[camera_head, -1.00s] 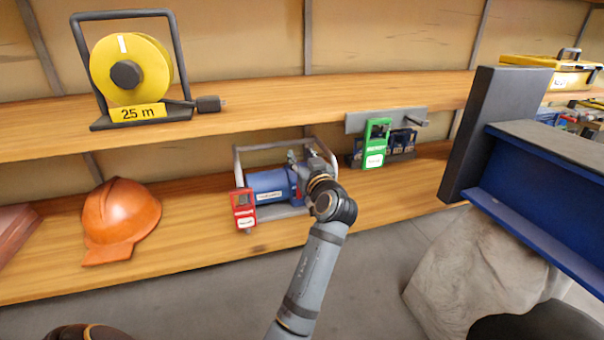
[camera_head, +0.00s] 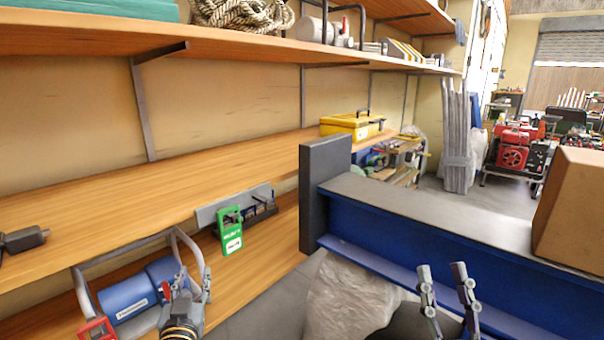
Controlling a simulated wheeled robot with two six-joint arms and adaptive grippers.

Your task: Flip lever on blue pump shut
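The blue pump (camera_head: 128,298) sits in a grey tubular frame (camera_head: 82,291) on the lower shelf at the bottom left. A small red part (camera_head: 167,291) shows at its right end, by my gripper; I cannot make out whether it is the lever or how it is set. My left gripper (camera_head: 194,274) is at that end of the pump, its fingers apart. Whether they touch the pump is unclear. My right gripper (camera_head: 442,272) is open and empty, pointing up in front of the blue beam, far right of the pump.
A red tag (camera_head: 97,329) hangs at the pump frame's left. A green tag (camera_head: 231,232) hangs at a grey bracket (camera_head: 258,196) beyond the pump. A blue beam (camera_head: 400,258) with a dark end plate (camera_head: 322,190) juts in at right. A yellow case (camera_head: 351,124) stands farther back.

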